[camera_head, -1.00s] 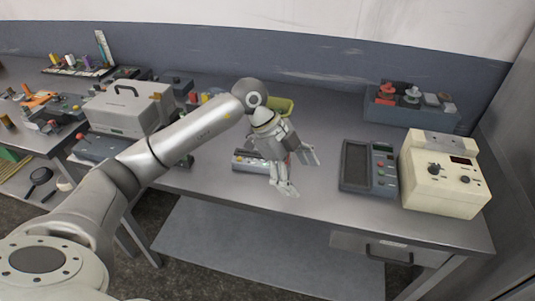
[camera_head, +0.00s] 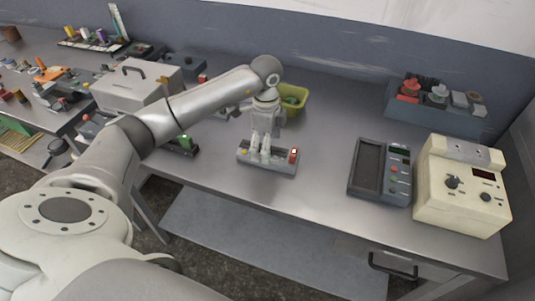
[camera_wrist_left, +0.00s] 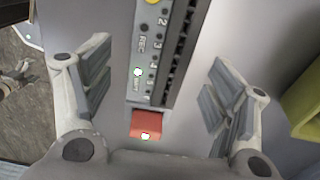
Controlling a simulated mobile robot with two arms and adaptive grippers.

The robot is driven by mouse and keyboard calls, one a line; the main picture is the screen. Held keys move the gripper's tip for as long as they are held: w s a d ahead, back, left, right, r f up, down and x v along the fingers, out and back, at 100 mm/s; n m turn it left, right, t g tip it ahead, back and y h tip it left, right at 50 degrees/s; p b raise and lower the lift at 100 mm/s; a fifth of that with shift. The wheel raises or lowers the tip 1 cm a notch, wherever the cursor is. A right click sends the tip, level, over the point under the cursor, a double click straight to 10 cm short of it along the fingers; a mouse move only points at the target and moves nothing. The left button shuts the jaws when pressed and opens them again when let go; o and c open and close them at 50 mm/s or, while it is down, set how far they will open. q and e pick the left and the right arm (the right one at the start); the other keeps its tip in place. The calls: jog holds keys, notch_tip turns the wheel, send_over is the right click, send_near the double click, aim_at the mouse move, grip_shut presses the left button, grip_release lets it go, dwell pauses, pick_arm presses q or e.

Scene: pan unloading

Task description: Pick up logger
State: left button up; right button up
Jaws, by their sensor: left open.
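The logger, a long narrow grey device (camera_head: 283,165) with a red button at its right end, lies on the metal bench in the head view. In the left wrist view the logger (camera_wrist_left: 155,60) shows a REC mark, numbered rows, a dark slotted strip and the red button near the gripper's palm. My left gripper (camera_head: 263,154) points down over the logger. In the left wrist view my left gripper (camera_wrist_left: 162,88) is open, with one finger on each side of the logger and a gap to both. My right gripper is not in view.
A yellow-green bin (camera_head: 294,99) stands just behind the logger. A dark device (camera_head: 365,170) and a cream instrument (camera_head: 462,205) stand to the right, with a grey box of knobs (camera_head: 440,119) behind. A grey case (camera_head: 135,88) stands left. Bench between logger and dark device is clear.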

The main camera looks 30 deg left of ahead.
pick_arm(q)
notch_tip(320, 180, down, 2)
jog(key=shift+d+f+p, duration=0.15)
jog(key=shift+f+p, duration=0.05)
jog(key=shift+p, duration=0.2)
jog(key=shift+f, duration=0.6)
jog(key=c, duration=1.2)
jog(key=shift+c, duration=0.7)
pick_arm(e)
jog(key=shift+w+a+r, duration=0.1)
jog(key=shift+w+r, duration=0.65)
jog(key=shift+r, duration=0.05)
pick_arm(q)
jog(key=shift+r, duration=0.1)
